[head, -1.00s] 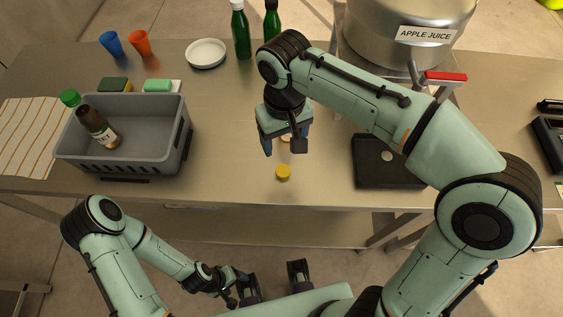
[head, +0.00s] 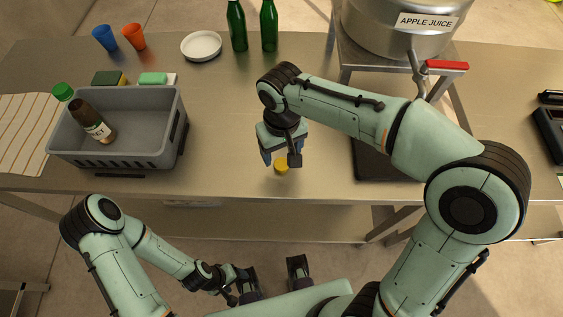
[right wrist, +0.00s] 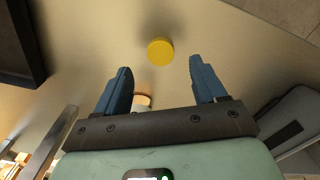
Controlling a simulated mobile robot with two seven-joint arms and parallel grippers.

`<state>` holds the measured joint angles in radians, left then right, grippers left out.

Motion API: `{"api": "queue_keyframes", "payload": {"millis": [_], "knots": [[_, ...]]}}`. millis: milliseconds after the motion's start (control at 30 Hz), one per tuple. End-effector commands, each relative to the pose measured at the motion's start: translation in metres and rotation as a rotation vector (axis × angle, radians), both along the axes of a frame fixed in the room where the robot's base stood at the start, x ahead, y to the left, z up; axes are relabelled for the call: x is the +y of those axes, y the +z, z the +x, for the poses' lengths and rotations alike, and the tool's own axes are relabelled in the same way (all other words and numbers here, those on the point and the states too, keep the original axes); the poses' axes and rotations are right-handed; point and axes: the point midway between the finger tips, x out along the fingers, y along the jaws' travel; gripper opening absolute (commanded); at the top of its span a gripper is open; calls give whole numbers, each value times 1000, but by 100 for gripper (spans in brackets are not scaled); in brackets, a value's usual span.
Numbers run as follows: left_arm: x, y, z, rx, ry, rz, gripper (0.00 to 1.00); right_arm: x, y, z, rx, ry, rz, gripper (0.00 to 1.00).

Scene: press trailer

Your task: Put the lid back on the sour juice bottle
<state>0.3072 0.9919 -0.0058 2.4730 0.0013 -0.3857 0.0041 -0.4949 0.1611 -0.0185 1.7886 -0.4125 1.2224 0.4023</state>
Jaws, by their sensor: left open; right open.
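A small round yellow lid (head: 281,168) lies flat on the metal table near its front edge. My right gripper (head: 281,158) is open above the table, just behind the lid. In the right wrist view the lid (right wrist: 160,51) lies ahead between the two blue fingertips (right wrist: 160,66), with nothing gripped. A small white and orange round thing (right wrist: 142,102) shows beside the left finger, mostly hidden; I cannot tell what it is. A dark brown bottle (head: 91,121) with a pale label leans in the grey crate (head: 117,157). My left gripper (head: 273,278) is open and empty below the table front.
A green cap (head: 62,91) shows at the crate's left corner. Two green bottles (head: 237,27), a white plate (head: 201,46), cups (head: 134,37) and sponges (head: 153,79) stand at the back. A dark tray (head: 372,163) lies right of my right gripper, below the steel juice tank (head: 395,40).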

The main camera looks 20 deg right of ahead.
Motion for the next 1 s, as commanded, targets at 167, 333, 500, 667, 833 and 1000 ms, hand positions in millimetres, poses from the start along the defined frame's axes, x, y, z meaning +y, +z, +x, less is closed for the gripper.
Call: {"api": "queue_keyframes", "payload": {"millis": [167, 333, 500, 667, 833, 1000], "knots": [[0, -2, -1, 1, 0, 0, 69, 0, -15, 0, 4, 0, -2, 70], [0, -6, -2, 2, 0, 0, 69, 1, -42, 2, 4, 0, -1, 70], [0, -7, -2, 2, 0, 0, 69, 1, -52, 2, 1, 0, 0, 70], [0, -6, -2, 2, 0, 0, 69, 1, -52, 2, 0, 0, 0, 70], [0, -6, -2, 2, 0, 0, 69, 1, -52, 2, 0, 0, 0, 64], [0, -6, -2, 2, 0, 0, 69, 1, -51, 2, 0, 0, 0, 12]]}}
